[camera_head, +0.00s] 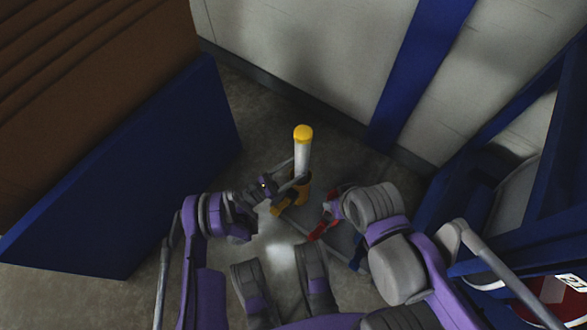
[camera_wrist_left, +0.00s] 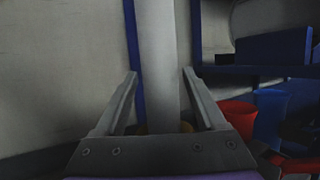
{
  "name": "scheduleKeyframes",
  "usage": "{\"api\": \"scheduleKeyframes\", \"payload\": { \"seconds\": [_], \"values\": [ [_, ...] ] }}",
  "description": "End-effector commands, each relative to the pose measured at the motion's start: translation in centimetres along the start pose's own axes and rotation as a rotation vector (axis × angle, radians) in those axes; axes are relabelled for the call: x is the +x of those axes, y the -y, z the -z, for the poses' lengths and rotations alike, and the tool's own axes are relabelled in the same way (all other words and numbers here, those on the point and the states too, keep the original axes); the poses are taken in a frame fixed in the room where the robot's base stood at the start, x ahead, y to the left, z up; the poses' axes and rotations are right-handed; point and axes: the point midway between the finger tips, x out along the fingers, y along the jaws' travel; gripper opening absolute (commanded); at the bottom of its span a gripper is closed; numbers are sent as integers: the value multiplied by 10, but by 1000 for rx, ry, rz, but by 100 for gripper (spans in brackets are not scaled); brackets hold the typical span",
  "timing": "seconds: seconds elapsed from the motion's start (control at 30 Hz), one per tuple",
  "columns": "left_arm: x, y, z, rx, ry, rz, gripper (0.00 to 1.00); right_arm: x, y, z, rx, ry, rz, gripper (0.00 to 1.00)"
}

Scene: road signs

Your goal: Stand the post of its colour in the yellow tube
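A white post with a yellow cap (camera_head: 302,134) stands upright, its lower end in line with the yellow tube (camera_head: 304,186) and apparently inside it. My left gripper (camera_head: 288,184) is beside the post, low down near the tube, and covers part of the tube. In the left wrist view the post (camera_wrist_left: 158,60) stands between the two spread fingers of the gripper (camera_wrist_left: 160,75), with slim gaps at the tips. A little of the yellow tube (camera_wrist_left: 186,127) shows below it. My right gripper (camera_head: 332,208) is near the red tube; its fingers are not clear.
A red tube (camera_wrist_left: 235,113) and a blue tube (camera_wrist_left: 270,108) stand to the right in the left wrist view. A pale wall with a blue stripe (camera_head: 420,65) rises behind. A blue-sided brown block (camera_head: 130,175) is at left, and blue shelving (camera_head: 460,170) at right.

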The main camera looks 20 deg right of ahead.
Motion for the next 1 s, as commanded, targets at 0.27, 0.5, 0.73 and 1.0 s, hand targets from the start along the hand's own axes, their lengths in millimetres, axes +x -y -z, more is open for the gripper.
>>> {"api": "scheduleKeyframes", "payload": {
  "seconds": [0.27,0.5,0.73,1.0],
  "values": [
    [0,0,0,0,-1,0,93,0,0,0,0,0,0,50],
    [4,0,-9,0,-2,0,93,-2,0,0,0,1,0,50],
    [19,1,-51,0,-1,0,93,-12,0,2,0,1,0,50],
    [33,1,-88,0,-1,0,93,-20,0,4,0,0,0,50]
  ]
}}
